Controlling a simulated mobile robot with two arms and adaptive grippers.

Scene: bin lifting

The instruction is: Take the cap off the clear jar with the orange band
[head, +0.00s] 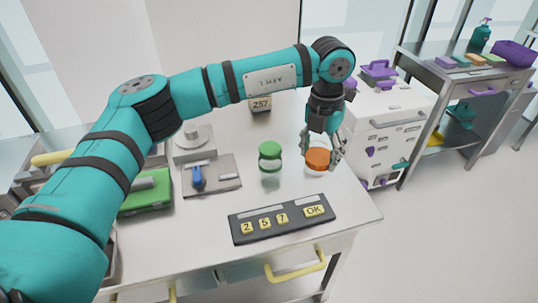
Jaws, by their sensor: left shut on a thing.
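My left gripper (323,150) reaches down at the right side of the table, its fingers shut around an orange cap (317,159). A clear rim shows faintly around and below the orange cap; I cannot tell whether the cap sits on a jar or is apart from it. A clear jar with a green cap (270,149) stands upright just to the left, apart from the gripper. My right gripper is not in view.
A dark keypad panel (280,220) lies at the table's front. A plate with a blue lever (197,177), a scale-like device (193,142) and a green box (146,193) are at left. A 257 sign (261,104) stands behind. A white drawer cabinet (385,140) is to the right.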

